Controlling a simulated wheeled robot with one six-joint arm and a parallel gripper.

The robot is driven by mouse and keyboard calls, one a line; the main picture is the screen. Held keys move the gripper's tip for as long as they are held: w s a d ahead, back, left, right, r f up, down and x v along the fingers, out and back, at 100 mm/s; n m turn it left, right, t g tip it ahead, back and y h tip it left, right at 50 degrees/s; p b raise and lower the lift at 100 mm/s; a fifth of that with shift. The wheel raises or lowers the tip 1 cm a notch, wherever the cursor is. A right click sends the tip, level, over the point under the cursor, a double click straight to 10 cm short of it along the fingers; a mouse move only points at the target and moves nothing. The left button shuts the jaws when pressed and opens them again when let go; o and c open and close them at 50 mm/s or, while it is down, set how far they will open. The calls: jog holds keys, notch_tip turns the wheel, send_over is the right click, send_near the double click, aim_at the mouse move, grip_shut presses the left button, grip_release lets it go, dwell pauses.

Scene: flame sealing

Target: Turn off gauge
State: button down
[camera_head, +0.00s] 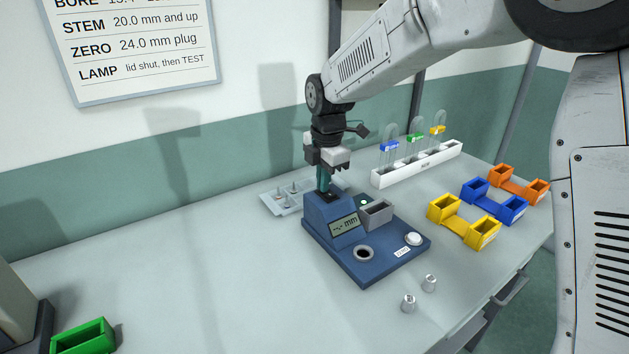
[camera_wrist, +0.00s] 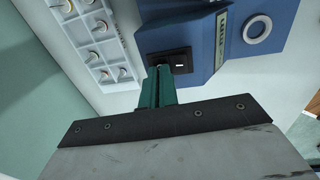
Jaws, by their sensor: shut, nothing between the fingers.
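The gauge (camera_head: 372,262) is a blue box on a flat base, with a lit display (camera_head: 345,226) reading dashes and "mm". On its sloped top is a black rocker switch (camera_head: 331,197); the wrist view shows the switch (camera_wrist: 181,61) with a small white mark. My gripper (camera_head: 323,189) points down at the top of the gauge. Its green fingers (camera_wrist: 162,72) are shut and empty, with the tips at or just over the near edge of the switch. I cannot tell whether they touch it. The fingers hide part of the switch in the head view.
A white tray of small pins (camera_wrist: 97,44) lies close behind the gauge. A white rack (camera_head: 418,164) with glass tubes stands at the back right. Yellow (camera_head: 464,219), blue and orange bins are on the right. Two small metal plugs (camera_head: 409,303) stand in front. The table's left is mostly clear.

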aim_at(330, 194)
jog(key=shift+d, duration=0.1)
jog(key=shift+s, duration=0.1)
jog(key=shift+s, duration=0.1)
jog(key=shift+s+d+r, duration=0.1)
jog(key=shift+s+d, duration=0.3)
jog(key=shift+s, duration=0.15)
jog(key=shift+r, duration=0.15)
notch_tip(330, 194, up, 14)
jog(key=s, duration=0.1)
jog(key=shift+s+d, duration=0.2)
jog(key=shift+d, duration=0.25)
jog(key=shift+f, duration=0.2)
jog(key=shift+w+a, duration=0.2)
jog(key=shift+w, duration=0.55)
